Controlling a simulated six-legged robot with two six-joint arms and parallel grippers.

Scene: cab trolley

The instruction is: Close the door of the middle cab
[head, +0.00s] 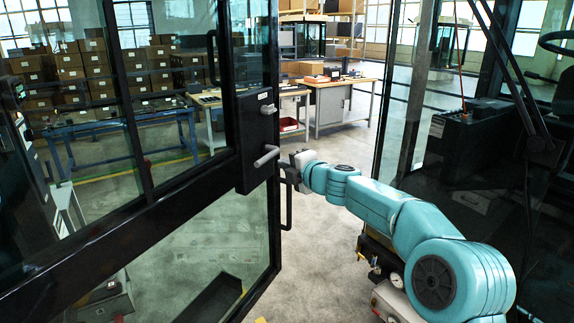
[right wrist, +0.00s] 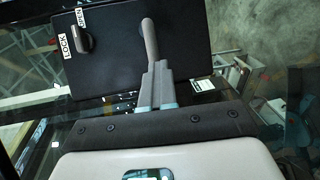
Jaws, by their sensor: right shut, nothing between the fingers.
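The cab door (head: 150,190), a black frame with glass panes, stands open across the left half of the head view. Its black lock box (head: 257,135) carries a knob and a grey lever handle (head: 266,156). My right gripper (head: 291,170) is at the door's free edge, just right of the handle. The lock box (right wrist: 100,50) shows a knob with LOCK and OPEN labels. My left gripper is not in view.
The cab body (head: 480,150) with its dark interior and wiper arm stands at the right. Behind are workbenches (head: 340,82) and stacked cartons (head: 80,65); grey floor (head: 325,215) lies clear between.

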